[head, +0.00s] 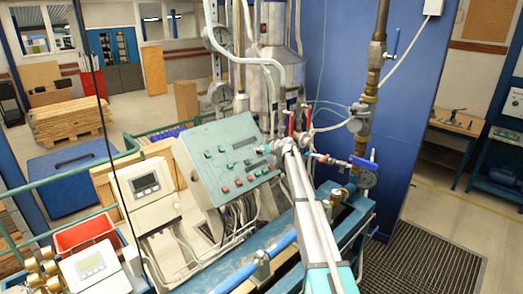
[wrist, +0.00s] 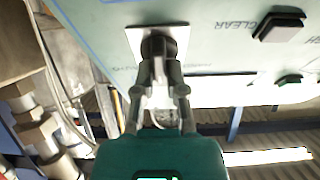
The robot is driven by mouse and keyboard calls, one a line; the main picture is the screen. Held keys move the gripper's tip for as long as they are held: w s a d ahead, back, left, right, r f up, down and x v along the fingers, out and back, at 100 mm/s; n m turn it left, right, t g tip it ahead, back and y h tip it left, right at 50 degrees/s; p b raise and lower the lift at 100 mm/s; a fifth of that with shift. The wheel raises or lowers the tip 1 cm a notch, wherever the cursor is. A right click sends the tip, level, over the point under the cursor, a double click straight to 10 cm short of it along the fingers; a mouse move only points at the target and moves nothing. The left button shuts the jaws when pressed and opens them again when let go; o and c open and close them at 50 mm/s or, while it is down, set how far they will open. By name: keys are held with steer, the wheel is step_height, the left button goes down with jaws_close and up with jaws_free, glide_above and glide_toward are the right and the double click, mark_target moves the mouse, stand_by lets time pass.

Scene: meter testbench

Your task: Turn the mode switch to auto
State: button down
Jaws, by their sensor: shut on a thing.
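The sloping grey-green control panel (head: 205,140) stands in the middle of the head view, with several buttons on its face. The mode switch (wrist: 158,44) shows in the wrist view as a dark round knob on a pale square plate (wrist: 176,40). My gripper (wrist: 160,68) is shut on the knob, its two fingers meeting around it.
In the wrist view a black square button (wrist: 280,26) and a green button (wrist: 290,80) sit right of the switch. In the head view, red-handled valves (head: 291,122) and a thick vertical pipe (head: 373,80) stand close right of the panel. A meter (head: 146,187) stands left.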

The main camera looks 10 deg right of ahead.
steer(key=shift+m, duration=0.5)
steer(key=m, duration=0.2)
steer(key=m+h, duration=0.1)
steer(key=m, duration=0.1)
steer(key=shift+w+d+t+h, duration=0.1)
steer(key=shift+t+h, duration=0.2)
steer(key=shift+t, duration=0.1)
steer(key=shift+d+m+h+p, duration=0.1)
steer(key=shift+m+h+p, duration=0.65)
steer(key=shift+m, duration=1.85)
steer(key=c, duration=0.7)
jaws_free()
steer(key=shift+f, duration=0.1)
